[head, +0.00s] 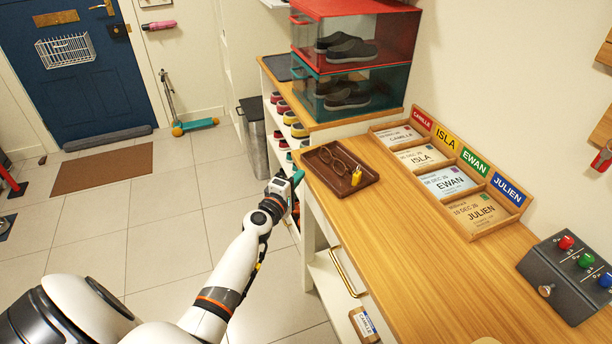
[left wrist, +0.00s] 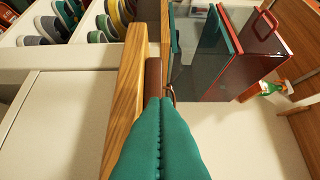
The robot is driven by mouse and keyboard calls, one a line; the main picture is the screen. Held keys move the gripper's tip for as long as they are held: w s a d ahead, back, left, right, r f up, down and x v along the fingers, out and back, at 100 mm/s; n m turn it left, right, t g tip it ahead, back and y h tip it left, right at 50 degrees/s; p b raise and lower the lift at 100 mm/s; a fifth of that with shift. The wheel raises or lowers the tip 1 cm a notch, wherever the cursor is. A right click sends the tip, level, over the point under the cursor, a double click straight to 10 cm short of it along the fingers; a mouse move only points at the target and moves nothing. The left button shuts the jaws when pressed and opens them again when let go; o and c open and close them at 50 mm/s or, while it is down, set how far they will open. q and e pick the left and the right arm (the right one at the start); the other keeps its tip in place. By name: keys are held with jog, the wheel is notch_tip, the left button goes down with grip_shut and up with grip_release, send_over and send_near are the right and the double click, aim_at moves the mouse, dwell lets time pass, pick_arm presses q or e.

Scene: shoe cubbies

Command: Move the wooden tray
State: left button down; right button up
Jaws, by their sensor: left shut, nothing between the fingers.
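The wooden tray (head: 323,178) is dark brown and shallow, and lies flat on the wooden counter (head: 400,250) close to its left edge. A pair of glasses (head: 340,158) and a key with a yellow tag (head: 356,177) lie in it. My left gripper (head: 297,178) is just left of the tray, beside the counter edge. Its teal fingers (left wrist: 158,108) are shut and empty. A strip of the tray's brown rim (left wrist: 153,76) shows just beyond the fingertips in the left wrist view; I cannot tell whether they touch. My right gripper is out of view.
A rack of name cards (head: 470,190) stands along the wall right of the tray. A dark control box (head: 570,275) with coloured knobs sits at the near right. Stacked red and teal shoe boxes (head: 350,60) stand behind. The counter in front of the tray is clear.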

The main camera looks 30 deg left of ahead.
aim_at(317, 173)
pick_arm(q)
jog(key=shift+w+d, duration=0.85)
jog(key=shift+w, duration=0.05)
jog(key=shift+w+d, duration=0.9)
jog(key=shift+w, duration=0.2)
jog(key=shift+s, duration=0.1)
